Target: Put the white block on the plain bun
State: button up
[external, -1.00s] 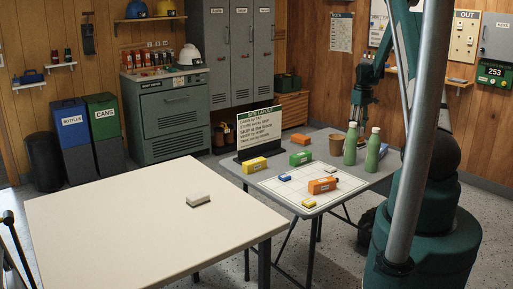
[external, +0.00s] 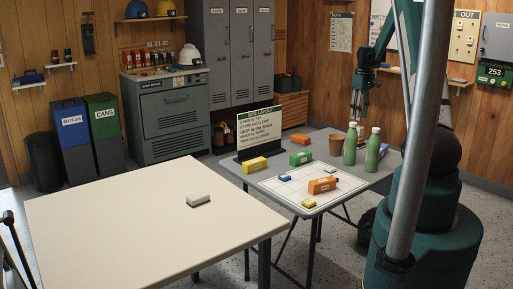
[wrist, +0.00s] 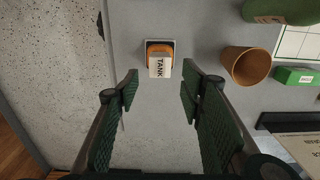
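My gripper (external: 359,114) hangs above the back right of the grey table, beyond the bottles. In the wrist view its two fingers (wrist: 158,92) are apart with nothing between them. Ahead of them is an orange thing with a white face lettered TANK (wrist: 159,66), on a pale square on the table; it looks hidden in the external view. A small pale block (external: 330,170) lies on the white sheet. I cannot make out a plain bun.
A brown cup (external: 335,145) and two green bottles (external: 350,148) stand near my gripper. The white sheet (external: 285,190) carries orange, blue and yellow blocks. Green and yellow blocks sit by the sign (external: 259,127). Most of the cream table (external: 110,225) is clear.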

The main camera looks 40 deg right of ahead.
aim_at(358, 127)
jog(key=shift+r, duration=2.25)
jog(key=shift+a, duration=0.1)
jog(key=s+a+r+t, duration=0.1)
jog(key=a+r, duration=0.6)
jog(key=a, duration=0.5)
jog(key=s+a+r+t+h, duration=0.1)
jog(key=s+a+r, duration=0.1)
jog(key=a+r, duration=0.75)
jog(key=s+a+r+t, duration=0.1)
jog(key=a+r, duration=0.4)
jog(key=a, duration=1)
jog(key=s+a+f+t, duration=0.1)
jog(key=s+a+t, duration=0.1)
jog(key=s+a, duration=0.9)
jog(key=s+a+f+t+y, duration=0.1)
jog(key=s+a+t, duration=0.1)
jog(key=s+a, duration=0.9)
jog(key=a, duration=0.4)
jog(key=shift+s+a+f, duration=0.15)
jog(key=shift+f, duration=0.1)
